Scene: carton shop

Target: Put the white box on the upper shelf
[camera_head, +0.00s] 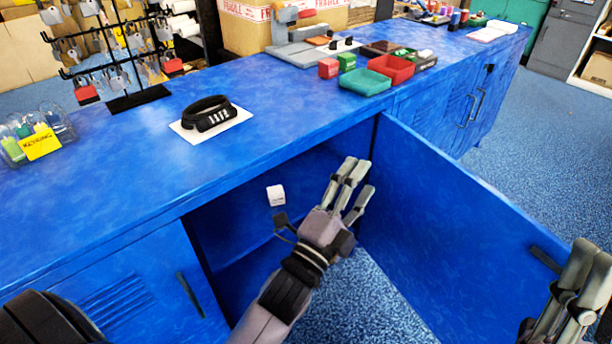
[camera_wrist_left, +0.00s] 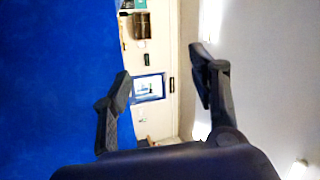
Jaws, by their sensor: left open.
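The small white box (camera_head: 276,195) is inside the open blue cabinet (camera_head: 240,225), in the head view. A shelf edge (camera_head: 245,255) crosses the opening lower down; I cannot tell exactly which surface the box rests on. My left gripper (camera_head: 358,178) is open and empty at the right side of the opening, right of the box and apart from it. The left wrist view shows its fingers (camera_wrist_left: 160,78) spread with nothing between them; the box is not seen there. My right gripper (camera_head: 578,285) is at the right edge, partly cut off, near the cabinet door.
The blue door (camera_head: 450,235) stands swung open to the right of my left gripper. The worktop above holds a black strap on a white card (camera_head: 210,117), a padlock rack (camera_head: 125,60), and red (camera_head: 391,68) and green (camera_head: 365,81) trays. The worktop's middle is clear.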

